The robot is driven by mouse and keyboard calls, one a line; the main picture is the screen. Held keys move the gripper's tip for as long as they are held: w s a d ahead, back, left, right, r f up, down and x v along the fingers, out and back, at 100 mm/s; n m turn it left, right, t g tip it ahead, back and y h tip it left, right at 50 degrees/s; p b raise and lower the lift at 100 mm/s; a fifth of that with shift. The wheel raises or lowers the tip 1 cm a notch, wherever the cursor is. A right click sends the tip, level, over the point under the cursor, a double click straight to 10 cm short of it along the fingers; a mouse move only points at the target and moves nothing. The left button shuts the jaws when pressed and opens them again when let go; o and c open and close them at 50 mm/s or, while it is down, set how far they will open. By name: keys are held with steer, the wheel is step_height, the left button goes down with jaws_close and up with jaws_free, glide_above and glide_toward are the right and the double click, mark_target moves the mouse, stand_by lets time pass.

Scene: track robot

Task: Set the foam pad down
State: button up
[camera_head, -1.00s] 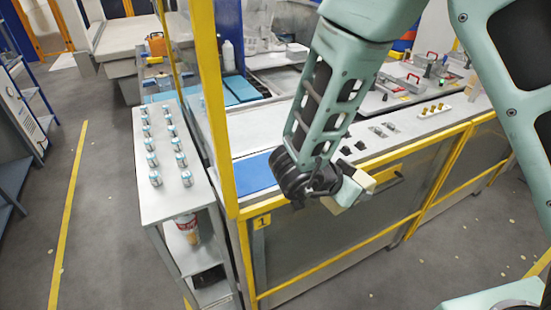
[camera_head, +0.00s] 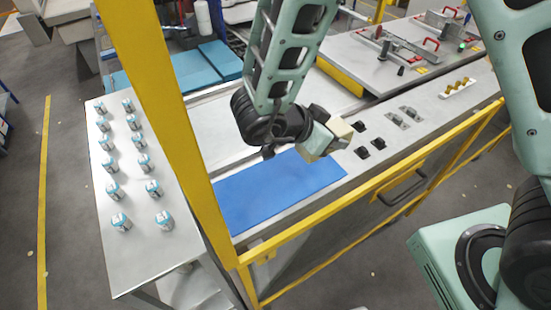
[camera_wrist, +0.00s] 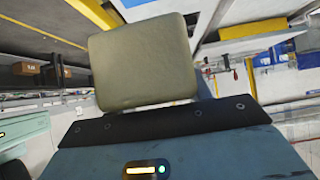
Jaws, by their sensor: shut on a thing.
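The foam pad is a pale beige block (camera_head: 340,127) at the end of my gripper (camera_head: 330,135) in the head view. In the wrist view the foam pad (camera_wrist: 143,62) fills the upper middle as a rounded khaki slab. My gripper is shut on it, though the fingers are mostly hidden. The pad is held near the right end of a flat blue mat (camera_head: 270,195) on the grey workbench (camera_head: 235,130). I cannot tell the exact gap between the pad and the bench.
Several small dark parts (camera_head: 361,127) lie on the bench right of my gripper. A yellow post (camera_head: 160,120) and yellow rail (camera_head: 350,205) border the bench. A side table (camera_head: 140,260) with several small cans (camera_head: 121,222) stands left. The blue mat is bare.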

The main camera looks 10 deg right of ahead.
steer(key=shift+w+f, duration=0.2)
steer(key=shift+f, duration=0.1)
steer(key=shift+f+p, duration=1.3)
steer(key=shift+f, duration=3.35)
steer(key=shift+f, duration=0.15)
steer(key=o, duration=1)
steer(key=shift+o, duration=0.2)
